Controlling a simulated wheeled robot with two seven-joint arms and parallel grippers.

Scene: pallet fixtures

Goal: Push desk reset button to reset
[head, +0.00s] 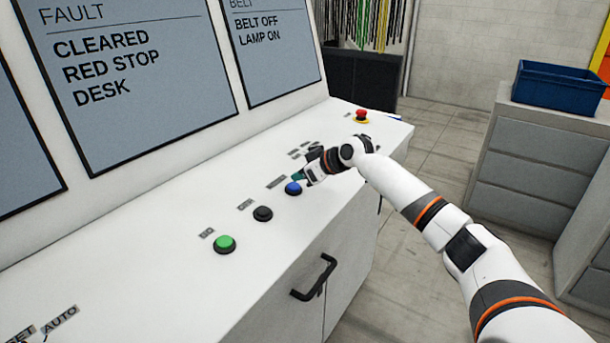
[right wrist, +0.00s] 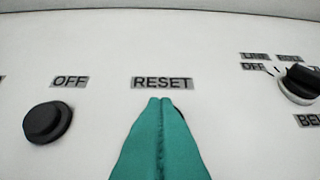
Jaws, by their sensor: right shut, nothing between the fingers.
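The blue reset button (head: 293,188) sits on the sloped white desk top, right of a black button. My right gripper (head: 299,176) is shut and empty, its teal fingertips right at the blue button in the head view. In the right wrist view the shut teal fingers (right wrist: 160,102) point at the spot just below the RESET label (right wrist: 162,83). They hide nearly all of the button there; only a dark sliver shows at their right. I cannot tell whether the tips touch it. My left gripper is not in view.
The black OFF button (right wrist: 47,122) is left of the fingers, and a black selector knob (right wrist: 300,84) is to the right. A green button (head: 224,244) and a red stop button (head: 361,116) are also on the desk (head: 150,240). A black handle (head: 313,278) sticks out below.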

